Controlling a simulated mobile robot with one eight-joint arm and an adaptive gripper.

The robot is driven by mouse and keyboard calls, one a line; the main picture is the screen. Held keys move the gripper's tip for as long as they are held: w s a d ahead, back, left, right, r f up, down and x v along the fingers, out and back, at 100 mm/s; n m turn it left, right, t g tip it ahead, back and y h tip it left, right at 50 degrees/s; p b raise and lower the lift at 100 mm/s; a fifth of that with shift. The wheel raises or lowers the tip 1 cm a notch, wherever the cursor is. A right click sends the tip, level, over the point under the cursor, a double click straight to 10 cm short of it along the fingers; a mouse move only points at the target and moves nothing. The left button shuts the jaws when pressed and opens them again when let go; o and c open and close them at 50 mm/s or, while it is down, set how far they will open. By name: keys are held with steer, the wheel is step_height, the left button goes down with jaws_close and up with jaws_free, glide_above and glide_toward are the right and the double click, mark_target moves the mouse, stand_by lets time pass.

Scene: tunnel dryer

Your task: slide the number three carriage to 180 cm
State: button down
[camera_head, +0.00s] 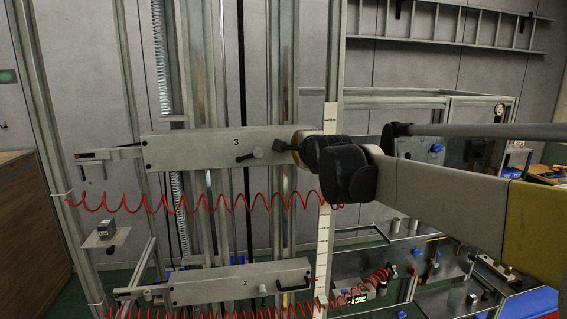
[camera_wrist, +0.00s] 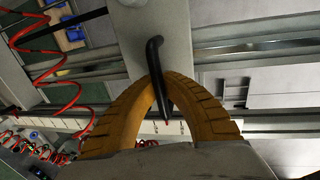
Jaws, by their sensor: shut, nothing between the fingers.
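The number three carriage (camera_head: 190,148) is a long grey block marked "3", sitting level across the upright rails. A black lever (camera_head: 246,157) and a black handle (camera_head: 282,146) stand out from its front. My gripper (camera_head: 293,140) is at the carriage's right end, partly hidden by my own wrist. In the wrist view my yellow fingers (camera_wrist: 164,84) are shut with their tips together at the black handle (camera_wrist: 155,58). The handle overlaps the fingertips there; I cannot tell if they touch. A pale scale strip (camera_head: 324,240) stands upright behind my wrist; its figures are too small to read.
A second carriage marked "2" (camera_head: 215,288) sits lower on the same rails. Red coiled hoses (camera_head: 130,205) hang below the carriages. A workbench (camera_head: 420,265) with small parts stands at the right, and a wooden cabinet (camera_head: 25,225) at the left.

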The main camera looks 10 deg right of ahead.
step_height(320, 180, up, 2)
steer(key=shift+r, duration=0.15)
stand_by(0.3)
steer(key=c, duration=1.8)
jaws_free()
steer(key=shift+s, duration=0.2)
steer(key=o, duration=0.3)
steer(key=shift+s+r, duration=0.25)
steer(key=shift+s, duration=0.2)
steer(key=shift+o, duration=0.2)
steer(key=shift+w+f, duration=0.15)
steer(key=shift+w, duration=0.05)
steer(key=v, duration=1.2)
steer(key=shift+s, duration=0.25)
